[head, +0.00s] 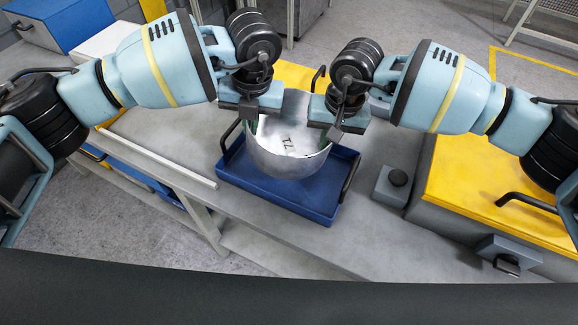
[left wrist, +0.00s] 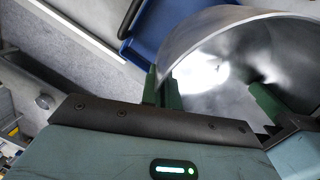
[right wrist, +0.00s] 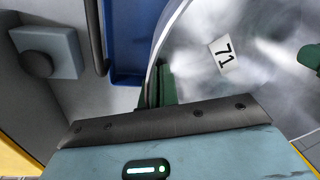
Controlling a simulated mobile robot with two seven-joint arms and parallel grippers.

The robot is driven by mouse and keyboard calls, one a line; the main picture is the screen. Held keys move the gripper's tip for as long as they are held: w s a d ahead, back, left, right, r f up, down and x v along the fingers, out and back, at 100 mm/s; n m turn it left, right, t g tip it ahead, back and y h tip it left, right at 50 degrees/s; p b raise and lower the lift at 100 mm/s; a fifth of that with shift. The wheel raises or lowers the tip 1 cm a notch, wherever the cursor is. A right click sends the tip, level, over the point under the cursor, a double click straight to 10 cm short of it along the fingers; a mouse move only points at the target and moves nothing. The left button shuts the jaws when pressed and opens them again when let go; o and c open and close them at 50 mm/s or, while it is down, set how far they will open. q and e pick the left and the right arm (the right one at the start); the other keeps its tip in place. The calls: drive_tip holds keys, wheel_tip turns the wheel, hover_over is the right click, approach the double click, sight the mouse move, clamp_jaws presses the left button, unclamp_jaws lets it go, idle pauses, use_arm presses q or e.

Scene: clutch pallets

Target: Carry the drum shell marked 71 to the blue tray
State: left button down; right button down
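The drum shell (head: 290,162) is a shiny metal bowl-like part with a 71 label on its inside, readable in the right wrist view (right wrist: 222,54). In the head view it overlaps the blue tray (head: 240,180); I cannot tell whether it touches the tray floor. My left gripper (head: 252,124) has its green fingers closed on the shell's left wall, also seen in the left wrist view (left wrist: 163,90). My right gripper (head: 335,132) is closed on the right wall, also seen in the right wrist view (right wrist: 160,88). The lower fingertips are partly hidden.
The tray has dark handles and sits on a grey bench (head: 375,235). A grey box with a black knob (head: 398,178) stands right of the tray. A yellow-topped unit (head: 480,190) is further right. A white bar (head: 160,157) runs along the bench's left edge.

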sight(321, 171)
use_arm(q)
drive_tip(key=shift+w+d+f, duration=0.1)
drive_tip(key=shift+f, duration=0.05)
use_arm(e)
drive_tip(key=shift+a+f, duration=0.1)
